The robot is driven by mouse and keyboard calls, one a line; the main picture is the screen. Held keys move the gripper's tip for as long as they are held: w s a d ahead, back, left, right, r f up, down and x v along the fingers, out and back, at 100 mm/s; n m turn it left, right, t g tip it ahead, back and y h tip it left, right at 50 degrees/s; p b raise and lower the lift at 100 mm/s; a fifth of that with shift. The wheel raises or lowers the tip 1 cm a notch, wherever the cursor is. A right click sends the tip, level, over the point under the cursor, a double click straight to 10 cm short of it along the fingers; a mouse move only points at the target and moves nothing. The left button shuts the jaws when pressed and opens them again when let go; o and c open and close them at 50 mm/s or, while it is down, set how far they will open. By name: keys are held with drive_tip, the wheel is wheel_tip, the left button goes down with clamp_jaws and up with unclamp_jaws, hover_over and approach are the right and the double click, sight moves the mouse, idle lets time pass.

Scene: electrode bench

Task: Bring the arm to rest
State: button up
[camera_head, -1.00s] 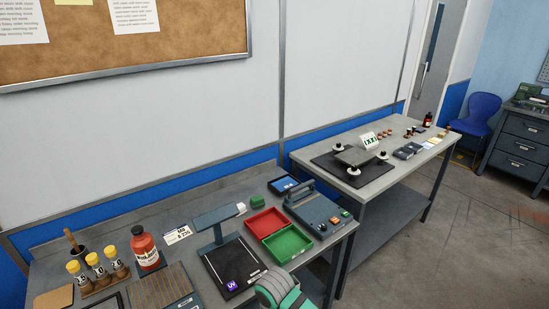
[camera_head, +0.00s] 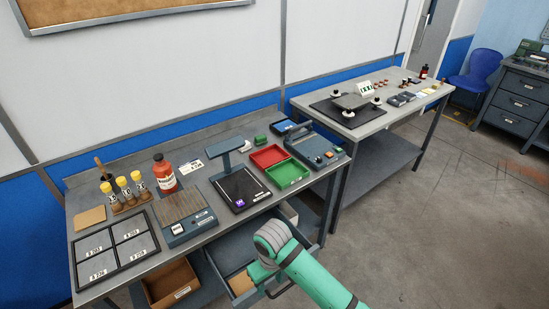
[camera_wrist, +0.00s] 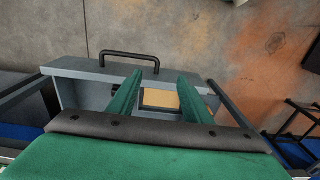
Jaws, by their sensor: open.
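My green arm (camera_head: 318,278) reaches in from the lower right of the head view, bent at a grey joint. Its end hangs over an open drawer under the near bench, and the fingers are hard to make out there. In the wrist view my gripper (camera_wrist: 159,88) is open, with two green fingers apart and nothing between them. The grey drawer (camera_wrist: 85,88) lies beneath the fingers, its dark handle (camera_wrist: 130,54) beyond them. A tan, dark-edged flat piece (camera_wrist: 160,99) shows in the drawer between the fingers. I cannot tell the gripper's height above it.
The near bench (camera_head: 88,228) carries a red bottle (camera_head: 164,178), red tray (camera_head: 268,157), green tray (camera_head: 287,174) and a grid tray (camera_head: 113,245). A cardboard box (camera_head: 170,285) sits below. A second table (camera_head: 372,132) stands right. Open floor (camera_head: 440,220) lies at right.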

drive_tip(key=w+a+r+m+t+y, duration=0.1)
drive_tip(key=a+r+m+t+y, duration=0.2)
drive_tip(key=a, duration=0.6)
drive_tip(key=w+a+r+t+y, duration=0.25)
drive_tip(key=a+r+y, duration=0.2)
drive_tip(key=a, duration=0.45)
drive_tip(key=w+a+r+m+t+y, duration=0.1)
drive_tip(key=a+r+m+t+y, duration=0.25)
drive_tip(key=a, duration=0.55)
drive_tip(key=s+d+f+m+t+h, duration=0.3)
drive_tip(key=s+d+f+h, duration=0.15)
drive_tip(key=s+d, duration=0.4)
drive_tip(key=s+d+f+m+t+h, duration=0.25)
drive_tip(key=s+d+h, duration=0.25)
drive_tip(key=s+d, duration=0.3)
drive_tip(key=s+d+r+n+h, duration=0.1)
drive_tip(key=s+d+n, duration=0.1)
drive_tip(key=s+d, duration=0.4)
drive_tip(key=s+d+r+n+h, duration=0.1)
drive_tip(key=s+d, duration=0.4)
drive_tip(key=s, duration=0.6)
drive_tip(key=shift+s+d+r+n, duration=0.4)
drive_tip(key=shift+r+n, duration=0.1)
drive_tip(key=shift+n, duration=0.4)
